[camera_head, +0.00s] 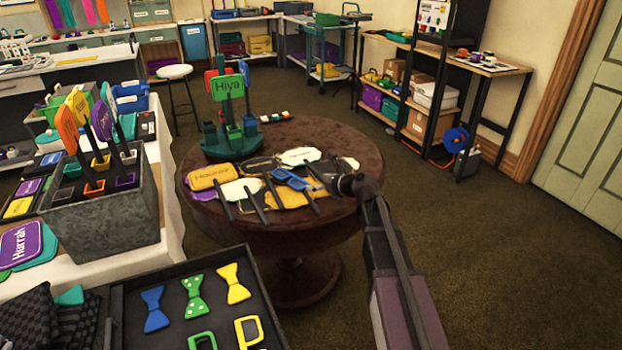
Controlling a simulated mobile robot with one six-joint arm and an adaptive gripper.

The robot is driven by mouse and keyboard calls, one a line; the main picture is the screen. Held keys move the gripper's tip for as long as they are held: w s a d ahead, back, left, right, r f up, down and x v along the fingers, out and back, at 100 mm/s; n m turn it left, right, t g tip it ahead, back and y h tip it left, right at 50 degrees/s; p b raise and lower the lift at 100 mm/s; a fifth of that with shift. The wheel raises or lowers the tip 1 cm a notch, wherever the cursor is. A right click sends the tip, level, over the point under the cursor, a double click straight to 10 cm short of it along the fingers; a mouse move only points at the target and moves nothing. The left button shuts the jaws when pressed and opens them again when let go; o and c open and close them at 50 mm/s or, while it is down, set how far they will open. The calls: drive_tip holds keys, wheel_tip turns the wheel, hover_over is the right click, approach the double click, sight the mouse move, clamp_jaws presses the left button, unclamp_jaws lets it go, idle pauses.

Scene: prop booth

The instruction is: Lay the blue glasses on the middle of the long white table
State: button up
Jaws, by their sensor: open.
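The blue glasses (292,181) lie among flat signs on the round brown table, near its right side. My gripper (329,183) is at the end of my arm, just right of the glasses and over the table's right edge. It is open, and its fingers are small and dark here. I cannot tell whether it touches the glasses. A long white table (172,197) stands at the left with a pale cloth hanging over its side. Its top is mostly covered by props, and part of it lies outside the picture.
The round table (335,148) also holds a green stand (232,145) with a "Hiya" sign. A grey box (105,210) of upright signs stands on the white table. A black tray (265,283) of bow ties is at the front. Open carpet (490,250) lies at the right.

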drive_tip(key=shift+s+d+r, duration=0.15)
drive_tip(key=shift+s+d, duration=0.05)
drive_tip(key=shift+d, duration=0.05)
drive_tip(key=shift+s, duration=0.1)
idle(0.5)
drive_tip(key=s+f+n, duration=0.1)
drive_tip(key=s+n, duration=0.1)
drive_tip(key=s+f+n+g, duration=0.1)
drive_tip(key=n, duration=0.1)
drive_tip(key=s+f+n+g+h, duration=0.1)
drive_tip(key=s+n, duration=0.1)
drive_tip(key=shift+s+d+f, duration=0.25)
drive_tip(key=shift+s, duration=0.1)
drive_tip(key=s+d+f+n+g+h, duration=0.2)
drive_tip(key=s+d+n+h, duration=0.1)
drive_tip(key=s+n, duration=0.4)
drive_tip(key=s+d+f+n+g+h, duration=0.2)
drive_tip(key=s+d+f+n+g, duration=0.1)
drive_tip(key=s+n, duration=0.4)
drive_tip(key=s+d+f+n+g+h, duration=0.2)
drive_tip(key=s+d+f+n+h, duration=0.1)
drive_tip(key=s+d+n, duration=0.2)
drive_tip(key=shift+s+d+n+g+h, duration=0.15)
drive_tip(key=shift+s+n+g+h, duration=0.15)
drive_tip(key=shift+s+n, duration=1.05)
drive_tip(key=shift+s+m, duration=0.3)
drive_tip(key=shift+m, duration=0.05)
drive_tip(key=shift+c, duration=0.2)
